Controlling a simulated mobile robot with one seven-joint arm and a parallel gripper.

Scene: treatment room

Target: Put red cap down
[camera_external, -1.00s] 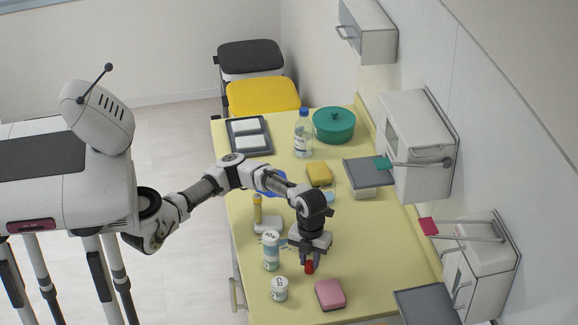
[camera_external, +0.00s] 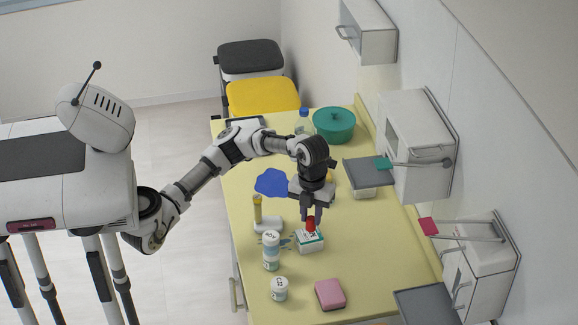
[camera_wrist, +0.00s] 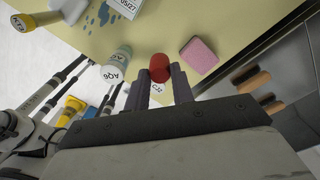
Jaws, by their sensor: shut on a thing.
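The red cap (camera_external: 311,223) is held between the fingertips of my gripper (camera_external: 311,214). In the external view it overlaps the top of a white labelled box (camera_external: 311,242). In the wrist view the red cap (camera_wrist: 159,66) sits between the two dark fingers of my gripper (camera_wrist: 160,75), and the white box (camera_wrist: 125,6) lies apart from it at the top edge. The cap appears to be above the yellow counter (camera_external: 370,265); its exact height cannot be told.
A white bottle (camera_external: 271,252) and a white jar (camera_external: 279,289) stand left of the box. A pink sponge (camera_external: 330,294) lies in front. The counter right of the box is clear.

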